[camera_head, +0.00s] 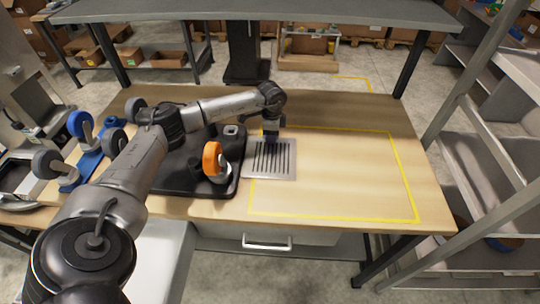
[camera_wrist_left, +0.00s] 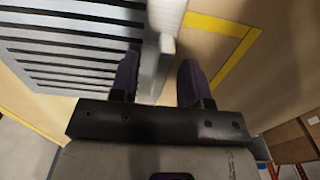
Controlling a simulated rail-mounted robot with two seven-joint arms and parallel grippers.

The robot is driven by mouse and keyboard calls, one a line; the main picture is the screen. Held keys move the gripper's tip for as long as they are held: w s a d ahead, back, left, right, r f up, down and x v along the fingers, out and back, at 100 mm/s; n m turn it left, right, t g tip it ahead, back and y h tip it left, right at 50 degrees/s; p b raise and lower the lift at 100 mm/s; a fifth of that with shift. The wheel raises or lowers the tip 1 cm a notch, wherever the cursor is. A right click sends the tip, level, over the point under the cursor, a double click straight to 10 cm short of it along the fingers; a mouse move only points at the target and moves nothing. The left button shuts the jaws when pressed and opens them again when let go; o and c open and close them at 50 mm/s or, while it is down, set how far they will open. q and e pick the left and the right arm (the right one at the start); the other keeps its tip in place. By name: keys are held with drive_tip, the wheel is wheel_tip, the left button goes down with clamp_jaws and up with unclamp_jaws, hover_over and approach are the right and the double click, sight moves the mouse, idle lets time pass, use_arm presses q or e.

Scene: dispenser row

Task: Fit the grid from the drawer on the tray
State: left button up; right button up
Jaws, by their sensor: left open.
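The grid (camera_head: 285,172), a flat grey metal plate with dark parallel slots, lies at the right side of the black tray (camera_head: 205,191). It also shows at the upper left of the left wrist view (camera_wrist_left: 75,32), with a raised light bar (camera_wrist_left: 165,65) along one edge. My left gripper (camera_head: 271,138) is low at the grid's far edge. In the left wrist view my open left gripper (camera_wrist_left: 158,82) has one finger on each side of that bar; I cannot tell whether they touch it. The drawer (camera_head: 300,236) under the table looks shut. My right gripper is out of view.
An orange wheel-like piece (camera_head: 212,159) stands on the tray beside the grid. Blue-based pieces with grey wheels (camera_head: 62,172) stand further left. The yellow-outlined table area (camera_head: 350,175) right of the grid is clear. Metal shelving (camera_head: 485,160) stands at the right.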

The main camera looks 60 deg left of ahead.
use_arm(q)
drive_tip(key=shift+c, duration=0.4)
clamp_jaws()
